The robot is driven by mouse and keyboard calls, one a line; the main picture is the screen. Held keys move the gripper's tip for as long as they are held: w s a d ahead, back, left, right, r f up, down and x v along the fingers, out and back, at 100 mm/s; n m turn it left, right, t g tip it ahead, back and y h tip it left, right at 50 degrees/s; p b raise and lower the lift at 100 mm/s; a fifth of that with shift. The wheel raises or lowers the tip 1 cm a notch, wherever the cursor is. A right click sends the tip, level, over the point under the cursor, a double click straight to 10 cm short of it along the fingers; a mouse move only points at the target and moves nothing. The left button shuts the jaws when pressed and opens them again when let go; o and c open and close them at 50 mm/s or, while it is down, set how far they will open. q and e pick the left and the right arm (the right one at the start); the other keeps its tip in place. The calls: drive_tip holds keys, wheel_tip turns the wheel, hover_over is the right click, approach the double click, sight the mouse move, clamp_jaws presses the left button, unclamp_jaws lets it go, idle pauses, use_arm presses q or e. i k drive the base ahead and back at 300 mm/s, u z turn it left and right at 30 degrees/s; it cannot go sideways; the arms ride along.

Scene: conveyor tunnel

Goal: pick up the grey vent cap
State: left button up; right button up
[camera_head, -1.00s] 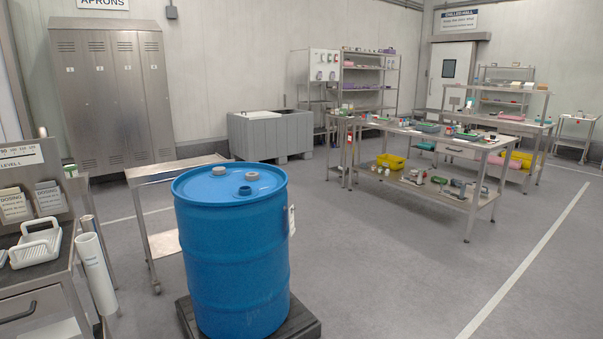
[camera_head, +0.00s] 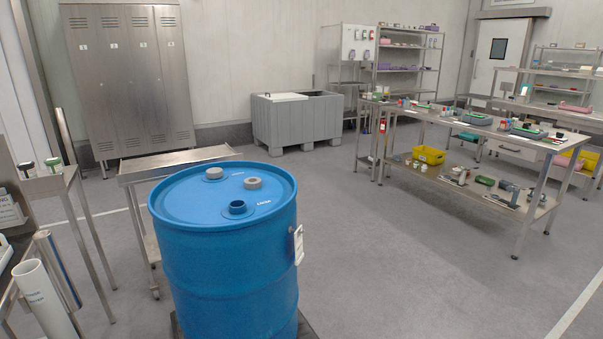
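A blue drum (camera_head: 225,270) stands close in front of me, a little left of centre. Two small grey caps show on its lid. One grey cap (camera_head: 213,174) sits near the back of the lid, and the other grey cap (camera_head: 253,183) is to its right and looks slightly larger. I cannot tell which one is the vent cap. A blue threaded neck (camera_head: 237,208) stands open nearer the front of the lid. Neither of my grippers is in view.
A steel trolley (camera_head: 185,160) stands just behind the drum. Steel worktables (camera_head: 480,128) with several items stand at the right. Open floor (camera_head: 400,260) lies right of the drum.

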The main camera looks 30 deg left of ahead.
sight(251, 183)
drive_tip(key=u, duration=0.4)
drive_tip(key=i, duration=1.2)
drive_tip(key=u, duration=0.9)
